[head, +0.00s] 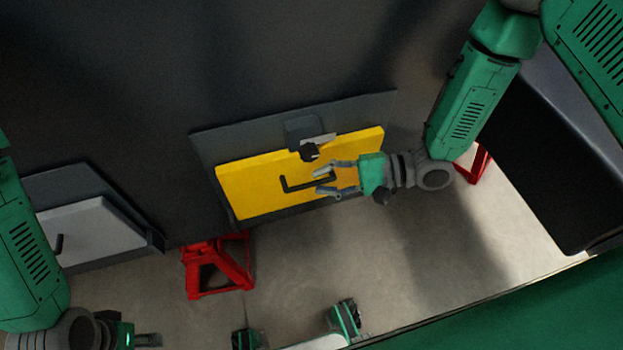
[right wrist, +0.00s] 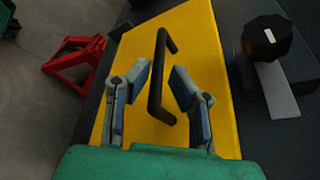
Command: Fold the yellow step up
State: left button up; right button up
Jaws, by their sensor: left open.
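The yellow step (head: 258,187) is a flat panel on the dark chassis side, at the middle of the head view. It carries a black bar handle (head: 292,187). My right gripper (head: 322,180) is at the step with its fingers apart. In the right wrist view the black handle (right wrist: 159,75) lies between the two open fingers (right wrist: 153,95), and I see no finger clearly touching it. The yellow step (right wrist: 198,45) fills the middle there. My left gripper (head: 150,341) is at the bottom left of the head view, away from the step and partly cut off.
A black knob (head: 309,151) sits at the step's upper edge, beside a grey metal plate. Red stands (head: 217,265) are on the concrete floor. A light grey panel with a small handle (head: 90,235) is at the left.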

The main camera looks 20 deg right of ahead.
jog(key=v, duration=0.9)
jog(key=shift+d, duration=0.15)
jog(key=shift+f, duration=0.15)
jog(key=s+f+n+h, duration=0.4)
jog(key=f+n+h, duration=0.1)
jog(key=f+h, duration=0.35)
jog(key=s+d+f+n+g+h, duration=0.1)
jog(key=s+d+n+h, duration=0.2)
jog(key=s, duration=0.3)
jog(key=s+d+f+n+g+h, duration=0.1)
jog(key=s+d+n+g+h, duration=0.1)
jog(key=s, duration=0.5)
jog(key=shift+s+d+n+h, duration=0.2)
jog(key=shift+d+n+h, duration=0.25)
jog(key=shift+d+n, duration=0.3)
jog(key=shift+w+f, duration=0.1)
